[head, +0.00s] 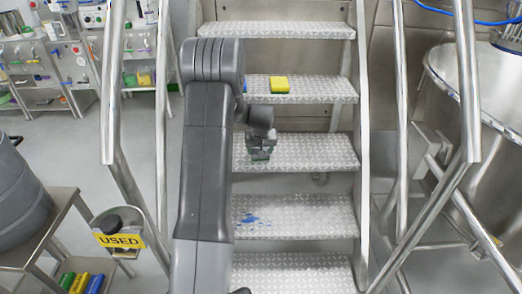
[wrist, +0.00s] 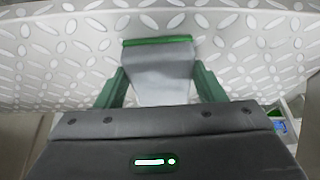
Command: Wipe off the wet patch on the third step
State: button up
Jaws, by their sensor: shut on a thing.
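My gripper (head: 262,152) is at the middle tread (head: 315,152) of the metal stairs, near its left part. In the wrist view my gripper (wrist: 160,88) has its green fingers shut on a pale grey pad (wrist: 160,70) with a green far edge. The pad is close to the patterned tread (wrist: 60,55); I cannot tell whether it touches. No wet patch shows clearly on this tread, and part of it is hidden by my gripper and arm. A blue patch (head: 250,219) lies on the tread below, left of its middle.
A yellow sponge (head: 279,84) lies on the tread above. Handrails (head: 400,100) flank the stairs. A bin labelled USED (head: 121,240) stands at the left, near coloured sponges (head: 80,283). A large steel vessel (head: 485,90) stands at the right.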

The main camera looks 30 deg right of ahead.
aim_at(241, 155)
jog(key=shift+w+a+f, duration=0.1)
jog(key=shift+w+a, duration=0.15)
jog(key=shift+a, duration=0.35)
jog(key=shift+w+a+f, duration=0.1)
jog(key=shift+w+a, duration=0.1)
jog(key=shift+a, duration=0.45)
jog(key=shift+w+a+f, duration=0.1)
jog(key=shift+w+a, duration=0.15)
jog(key=shift+a, duration=0.35)
jog(key=shift+w+a, duration=0.4)
jog(key=shift+a, duration=0.45)
jog(key=shift+w+a, duration=0.35)
jog(key=shift+a, duration=0.45)
jog(key=shift+r, duration=0.15)
jog(key=shift+w+d+r+p, duration=0.1)
jog(key=shift+r+p, duration=1.5)
jog(key=shift+r, duration=1.45)
jog(key=shift+r, duration=0.1)
notch_tip(241, 155, up, 3)
jog(key=shift+f+p, duration=0.1)
jog(key=shift+p, duration=0.8)
